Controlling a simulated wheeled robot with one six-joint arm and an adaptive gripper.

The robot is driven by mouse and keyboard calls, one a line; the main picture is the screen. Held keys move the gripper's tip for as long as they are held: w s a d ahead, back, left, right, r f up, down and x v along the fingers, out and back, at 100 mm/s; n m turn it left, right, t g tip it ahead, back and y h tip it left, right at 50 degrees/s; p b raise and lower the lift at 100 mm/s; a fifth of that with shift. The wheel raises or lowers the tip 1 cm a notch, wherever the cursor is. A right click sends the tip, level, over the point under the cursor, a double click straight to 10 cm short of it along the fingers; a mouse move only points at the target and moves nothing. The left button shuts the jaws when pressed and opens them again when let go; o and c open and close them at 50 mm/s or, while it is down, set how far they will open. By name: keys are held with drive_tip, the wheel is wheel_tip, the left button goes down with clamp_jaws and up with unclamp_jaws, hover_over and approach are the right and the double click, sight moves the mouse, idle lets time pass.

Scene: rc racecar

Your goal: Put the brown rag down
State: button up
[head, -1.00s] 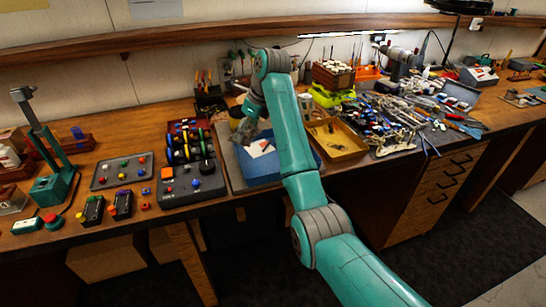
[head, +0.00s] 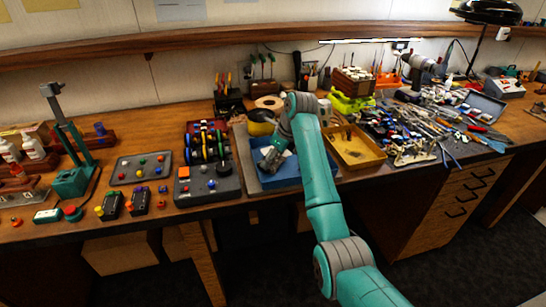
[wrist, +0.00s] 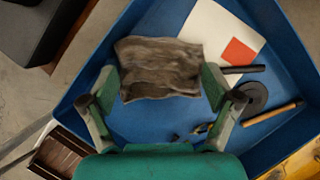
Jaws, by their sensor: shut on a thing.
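The brown rag (wrist: 158,68) is crumpled and sits between the fingers of my gripper (wrist: 161,82) in the wrist view. My gripper is shut on it. Below the rag is the blue bin (wrist: 145,122); I cannot tell whether the rag touches the bin's floor. In the head view my gripper (head: 268,164) points down into the blue bin (head: 280,184) on the workbench. The rag is hard to make out there.
In the wrist view the bin holds a white sheet with a red square (wrist: 238,51), a dark disc (wrist: 253,97) and a wooden-handled tool (wrist: 272,113). A yellow tray (head: 375,160) stands to the right; a panel with discs (head: 207,188) stands to the left.

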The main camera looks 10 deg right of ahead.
drive_tip(key=shift+f, duration=0.15)
drive_tip(key=o, duration=0.7)
